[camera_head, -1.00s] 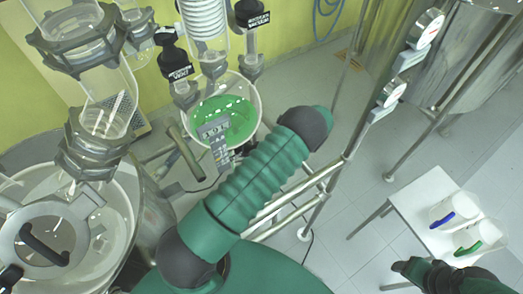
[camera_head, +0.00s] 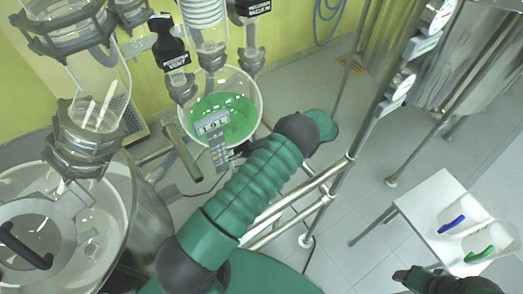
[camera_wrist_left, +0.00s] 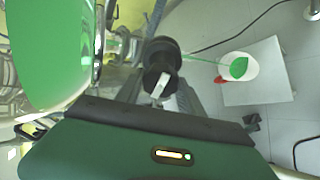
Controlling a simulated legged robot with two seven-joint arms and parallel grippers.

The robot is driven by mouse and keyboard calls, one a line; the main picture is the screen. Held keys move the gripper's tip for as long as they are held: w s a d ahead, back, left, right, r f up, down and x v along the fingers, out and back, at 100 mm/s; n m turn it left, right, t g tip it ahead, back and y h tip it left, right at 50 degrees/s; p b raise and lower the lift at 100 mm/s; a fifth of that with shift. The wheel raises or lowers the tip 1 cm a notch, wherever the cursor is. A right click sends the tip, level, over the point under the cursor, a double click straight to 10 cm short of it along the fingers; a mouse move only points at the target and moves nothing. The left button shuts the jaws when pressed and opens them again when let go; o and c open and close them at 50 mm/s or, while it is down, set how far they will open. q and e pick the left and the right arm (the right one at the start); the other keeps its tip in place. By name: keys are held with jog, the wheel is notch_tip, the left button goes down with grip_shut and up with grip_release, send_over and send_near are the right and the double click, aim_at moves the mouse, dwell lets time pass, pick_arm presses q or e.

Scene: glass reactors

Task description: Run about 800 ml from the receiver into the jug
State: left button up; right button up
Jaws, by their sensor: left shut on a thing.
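The glass receiver (camera_head: 240,92) holds bright green liquid in the head view, and its green side (camera_wrist_left: 45,50) fills the left of the wrist view. My left gripper (camera_wrist_left: 161,92) is shut on the dark drain valve (camera_wrist_left: 160,58) under the receiver; its exact hold is partly hidden. A thin green stream runs from the valve area towards a white jug (camera_wrist_left: 228,58) with a red handle. Green liquid shows inside this jug. In the head view, my left arm hides the jug and valve. My right gripper (camera_head: 408,276) is at the lower right, its fingers unclear.
A small digital display (camera_head: 212,123) hangs in front of the receiver, its digits hard to read. The red-handled jug stands on a low white table (camera_wrist_left: 262,88). Another white table (camera_head: 425,205) at right carries two jugs with blue and green handles. Metal frame poles stand between.

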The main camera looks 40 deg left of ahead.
pick_arm(q)
jog(key=shift+w+m+y+b, duration=0.15)
jog(key=shift+m+y+b, duration=0.25)
jog(key=shift+m, duration=1.3)
jog(key=shift+m, duration=0.3)
jog(key=o, duration=1.4)
jog(key=shift+w+a+f, duration=0.15)
jog(key=shift+s, duration=0.2)
